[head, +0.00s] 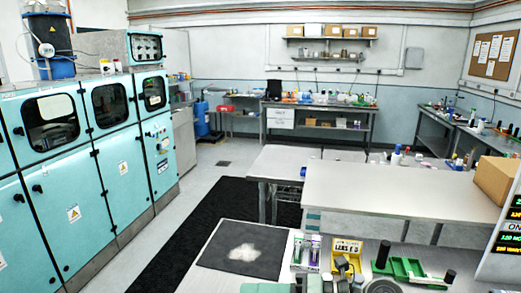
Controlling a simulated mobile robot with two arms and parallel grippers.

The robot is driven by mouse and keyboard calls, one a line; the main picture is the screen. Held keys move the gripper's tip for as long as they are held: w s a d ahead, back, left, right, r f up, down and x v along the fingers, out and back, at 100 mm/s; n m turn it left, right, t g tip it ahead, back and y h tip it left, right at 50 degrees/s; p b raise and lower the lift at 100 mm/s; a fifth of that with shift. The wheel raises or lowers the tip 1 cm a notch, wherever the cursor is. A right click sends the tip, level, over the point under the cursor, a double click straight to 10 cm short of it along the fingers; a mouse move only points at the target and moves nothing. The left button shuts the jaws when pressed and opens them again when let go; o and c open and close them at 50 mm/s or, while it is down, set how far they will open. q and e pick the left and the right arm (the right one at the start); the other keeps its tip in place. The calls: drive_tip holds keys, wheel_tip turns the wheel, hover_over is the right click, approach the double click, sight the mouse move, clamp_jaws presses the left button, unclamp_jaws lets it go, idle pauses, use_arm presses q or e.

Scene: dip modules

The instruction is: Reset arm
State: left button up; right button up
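Neither of my grippers can be made out in the head view, and no arm of mine is clearly visible. The near workbench (216,270) fills the bottom middle of the view. Items at the bottom edge are cut off.
Teal cabinets (118,180) line the left side. A black floor mat (190,236) lies in the aisle. A long white table (395,194) stands beyond the bench, with a cardboard box (496,180) at its right. A display (505,245) stands at the right edge.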

drive_tip(key=w+d+r+m+t, duration=0.2)
drive_tip(key=r+m+t, duration=0.2)
drive_tip(key=m+t, duration=0.25)
drive_tip(key=w+d+r+m+t, duration=0.1)
drive_tip(key=d+r+m+t, duration=0.25)
drive_tip(key=m+t, duration=0.3)
drive_tip(key=s+d+f+m+h, duration=0.1)
drive_tip(key=d+f+m+h, duration=1.3)
drive_tip(key=m+h, duration=0.3)
drive_tip(key=s+d+f+m+g+y, duration=0.1)
drive_tip(key=s+f+m+g, duration=0.2)
drive_tip(key=s+f+g, duration=0.75)
drive_tip(key=s+d+f+m+g, duration=0.1)
drive_tip(key=s+f+m+g, duration=0.15)
drive_tip(key=s+f, duration=0.85)
drive_tip(key=s+f+g+b, duration=0.1)
drive_tip(key=s+f+b, duration=0.15)
drive_tip(key=f, duration=1.15)
drive_tip(key=s+f+b, duration=0.2)
drive_tip(key=f+b, duration=0.2)
drive_tip(key=f, duration=1)
drive_tip(key=s+d+f+b, duration=0.1)
drive_tip(key=s+f+b, duration=0.1)
drive_tip(key=s+f, duration=0.6)
drive_tip(key=s+d+f+g+b, duration=0.1)
drive_tip(key=s+f+b, duration=0.2)
drive_tip(key=s+f, duration=0.6)
wheel_tip(320, 180, down, 5)
drive_tip(key=shift+d, duration=0.25)
